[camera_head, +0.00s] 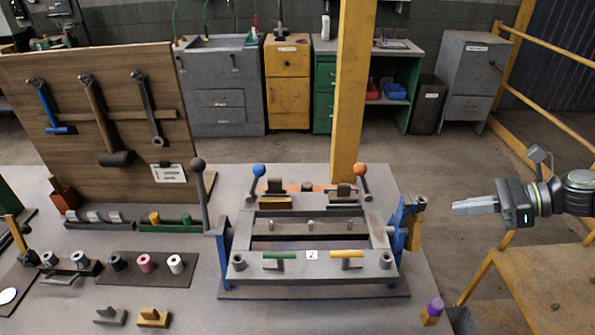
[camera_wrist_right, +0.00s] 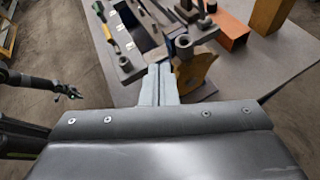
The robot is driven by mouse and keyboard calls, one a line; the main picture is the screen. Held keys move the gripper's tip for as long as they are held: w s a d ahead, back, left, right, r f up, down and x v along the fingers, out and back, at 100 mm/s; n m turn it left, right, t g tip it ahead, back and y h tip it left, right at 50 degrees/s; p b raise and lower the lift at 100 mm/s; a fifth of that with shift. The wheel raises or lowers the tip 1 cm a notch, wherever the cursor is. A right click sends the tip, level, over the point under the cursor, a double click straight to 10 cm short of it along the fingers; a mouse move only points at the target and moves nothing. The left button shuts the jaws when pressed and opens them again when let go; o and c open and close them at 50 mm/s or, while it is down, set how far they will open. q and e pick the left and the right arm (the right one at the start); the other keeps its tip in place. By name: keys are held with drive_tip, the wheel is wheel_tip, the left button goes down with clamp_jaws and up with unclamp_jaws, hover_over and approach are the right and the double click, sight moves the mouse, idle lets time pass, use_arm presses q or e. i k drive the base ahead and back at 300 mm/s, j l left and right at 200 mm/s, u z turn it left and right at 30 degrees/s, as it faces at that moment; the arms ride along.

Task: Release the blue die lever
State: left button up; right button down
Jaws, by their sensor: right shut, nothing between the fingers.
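The blue-knobbed lever (camera_head: 258,171) stands at the back left of the grey die fixture (camera_head: 320,262) in the head view, its knob raised above a dark block. A matching orange-knobbed lever (camera_head: 361,171) stands at the back right. My right gripper (camera_head: 460,208) is to the right of the fixture, clear of both levers, shut and empty. In the right wrist view its closed fingers (camera_wrist_right: 158,85) point toward the fixture's end and a yellow bracket (camera_wrist_right: 196,70). My left gripper (camera_wrist_right: 72,93) shows small at the left of that view; its jaws are too small to read.
A tall black-knobbed lever (camera_head: 199,185) rises at the fixture's left end. A yellow post (camera_head: 351,90) stands behind. A tool board (camera_head: 90,110) and several small cylinders are at left. A purple-topped block (camera_head: 432,311) sits at the table's front right. Floor behind is open.

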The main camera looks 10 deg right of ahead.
sight(259, 169)
drive_tip(key=i+j, duration=0.15)
drive_tip(key=j, duration=0.25)
drive_tip(key=i+j, duration=0.2)
drive_tip(key=j, duration=0.15)
drive_tip(key=i+j, duration=0.15)
drive_tip(key=j, duration=0.25)
